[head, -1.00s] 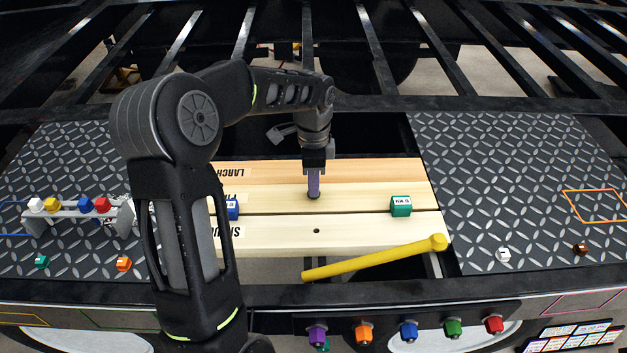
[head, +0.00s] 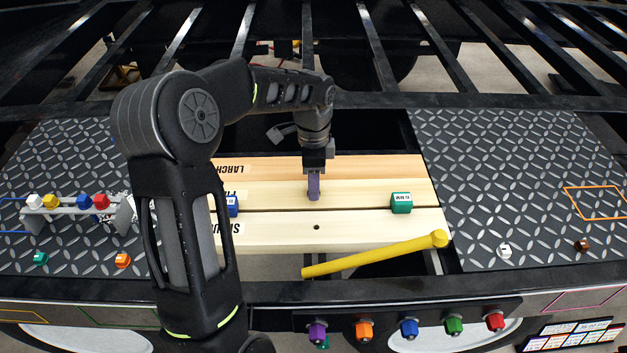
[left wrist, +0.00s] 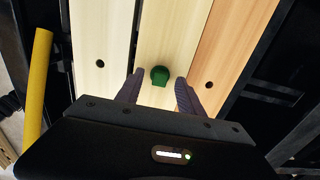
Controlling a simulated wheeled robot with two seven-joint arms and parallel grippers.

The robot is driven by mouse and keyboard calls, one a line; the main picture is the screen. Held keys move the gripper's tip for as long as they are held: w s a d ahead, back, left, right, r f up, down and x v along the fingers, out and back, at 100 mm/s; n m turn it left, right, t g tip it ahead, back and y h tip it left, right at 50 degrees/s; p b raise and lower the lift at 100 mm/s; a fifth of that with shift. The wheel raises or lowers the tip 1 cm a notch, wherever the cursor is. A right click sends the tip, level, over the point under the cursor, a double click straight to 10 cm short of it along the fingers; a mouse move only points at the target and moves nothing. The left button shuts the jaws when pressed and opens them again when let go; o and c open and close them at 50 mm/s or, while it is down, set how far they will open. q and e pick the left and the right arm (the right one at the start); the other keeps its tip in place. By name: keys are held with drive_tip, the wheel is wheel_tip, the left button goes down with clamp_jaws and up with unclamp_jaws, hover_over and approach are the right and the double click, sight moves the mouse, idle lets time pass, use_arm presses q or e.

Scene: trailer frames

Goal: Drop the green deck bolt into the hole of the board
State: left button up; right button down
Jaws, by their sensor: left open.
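My left gripper (head: 313,187) is open, its purple fingers pointing down over the middle pale board (head: 360,195). In the left wrist view, the green deck bolt (left wrist: 160,75) shows as a dark green head on this board, between the fingertips (left wrist: 159,82) with gaps on both sides. Its shank is hidden, as is any hole under it. In the head view the bolt is hidden by the gripper. The front board (head: 270,232) has an empty hole (head: 317,228); the back board (head: 380,170), labelled LARCH, has a hole (left wrist: 209,85) in the wrist view. My right gripper is out of view.
A green labelled block (head: 401,203) and a blue block (head: 232,206) sit along the boards. A yellow bar (head: 375,256) lies across the front. A rack (head: 75,210) with coloured bolts stands left. Coloured knobs (head: 409,329) line the front edge. The right tread plate (head: 510,190) is mostly clear.

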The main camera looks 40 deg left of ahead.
use_arm(q)
drive_tip(key=shift+r+b, duration=0.4)
drive_tip(key=shift+r, duration=3.55)
